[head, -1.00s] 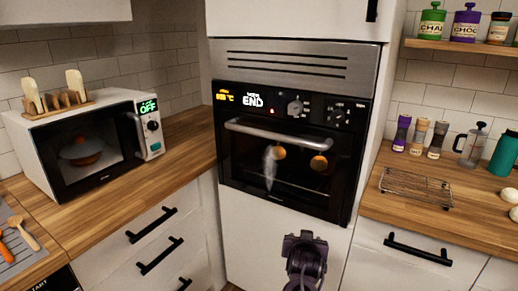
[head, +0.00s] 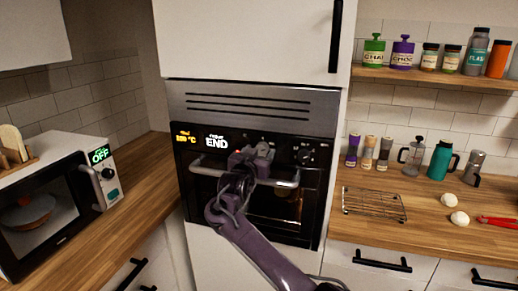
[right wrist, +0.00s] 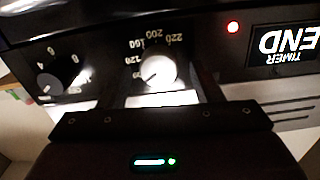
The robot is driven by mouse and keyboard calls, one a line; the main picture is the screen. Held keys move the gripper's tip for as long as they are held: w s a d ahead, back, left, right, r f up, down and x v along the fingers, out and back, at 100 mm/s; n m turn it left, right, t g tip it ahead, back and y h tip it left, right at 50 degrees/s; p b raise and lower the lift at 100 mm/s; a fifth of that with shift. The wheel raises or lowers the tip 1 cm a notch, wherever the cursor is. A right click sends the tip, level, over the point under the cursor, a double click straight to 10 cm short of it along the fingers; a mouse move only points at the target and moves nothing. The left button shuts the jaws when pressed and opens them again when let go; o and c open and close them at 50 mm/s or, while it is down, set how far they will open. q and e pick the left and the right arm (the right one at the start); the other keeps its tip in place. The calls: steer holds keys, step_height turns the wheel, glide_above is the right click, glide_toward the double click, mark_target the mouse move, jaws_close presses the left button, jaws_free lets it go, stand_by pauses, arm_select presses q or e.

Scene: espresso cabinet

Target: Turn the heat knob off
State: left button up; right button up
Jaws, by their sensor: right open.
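The oven (head: 250,190) is built into the tall white cabinet. Its heat knob (head: 264,149) is on the control panel, partly hidden by my right gripper (head: 250,158). In the right wrist view the heat knob (right wrist: 156,71) is pale and ringed by temperature numbers, and that picture is turned over. My right gripper (right wrist: 160,90) is open, with one finger on each side of the knob in that view. I cannot tell whether the fingers touch it. My left gripper is not in view.
A second, dark knob (head: 305,154) sits right of the heat knob. The oven's bar handle (head: 285,181) runs below the panel, close under my gripper. The timer display (head: 216,141) reads END, beside a lit red lamp. A microwave (head: 50,205) and a wire rack (head: 374,204) stand on the side counters.

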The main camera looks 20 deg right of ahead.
steer(key=shift+w+d, duration=0.45)
steer(key=shift+w, duration=0.05)
steer(key=shift+c, duration=0.2)
steer(key=c, duration=0.9)
steer(key=shift+c, duration=0.2)
steer(key=shift+n, duration=0.3)
steer(key=n+p, duration=0.3)
steer(key=n, duration=0.2)
steer(key=shift+a+r, duration=0.1)
steer(key=shift+r, duration=0.05)
steer(key=n+p, duration=0.2)
steer(key=n, duration=0.1)
steer(key=shift+n, duration=0.4)
steer(key=shift+n+p, duration=0.5)
steer(key=shift+n, duration=0.7)
